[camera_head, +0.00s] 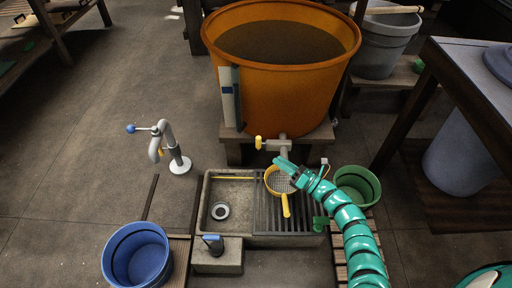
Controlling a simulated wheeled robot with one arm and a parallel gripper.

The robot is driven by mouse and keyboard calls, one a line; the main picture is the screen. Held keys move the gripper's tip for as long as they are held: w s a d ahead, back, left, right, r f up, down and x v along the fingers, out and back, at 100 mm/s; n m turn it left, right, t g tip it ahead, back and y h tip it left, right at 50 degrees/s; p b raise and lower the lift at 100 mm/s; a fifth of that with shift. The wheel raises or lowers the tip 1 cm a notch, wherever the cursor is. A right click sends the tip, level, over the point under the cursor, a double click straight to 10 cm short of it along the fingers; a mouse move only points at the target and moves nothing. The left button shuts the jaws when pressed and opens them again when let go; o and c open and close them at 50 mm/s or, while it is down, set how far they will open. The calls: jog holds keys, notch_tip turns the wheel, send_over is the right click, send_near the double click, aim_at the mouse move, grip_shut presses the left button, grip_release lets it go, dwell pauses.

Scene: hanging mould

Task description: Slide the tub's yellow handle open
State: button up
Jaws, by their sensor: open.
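The large orange tub (290,95) stands at the back centre on a wooden stand, filled with something dark. A pale tap (284,146) sticks out at its lower front. The tub's yellow handle (259,143) sits at the left end of the tap's short crosspiece and appears upright. My gripper (284,164) is open, just below and right of the tap's crosspiece, apart from the yellow handle. Its teal fingers point up and left, overlapping the view of the spout's lower end. I cannot tell whether they touch the spout.
A yellow strainer (285,203) rests on the ribbed side of the stone sink (232,176), below my gripper. A blue bucket (138,254) stands at lower left and a green bucket (358,186) at right. A grey curved faucet (177,158) stands left, with open floor around it.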

jog(key=w+d+f+n+t+h, duration=0.1)
jog(key=w+d+f+n+h, duration=0.1)
jog(key=d+f+n+h, duration=0.3)
jog(key=n+y+b, duration=0.1)
jog(key=b, duration=0.2)
send_near(260, 143)
jog(key=x, duration=0.7)
jog(key=shift+t, duration=0.3)
jog(key=shift+b+x, duration=0.9)
jog(key=shift+x, duration=1.15)
jog(key=shift+w+f, duration=0.1)
jog(key=shift+c, duration=0.2)
grip_shut()
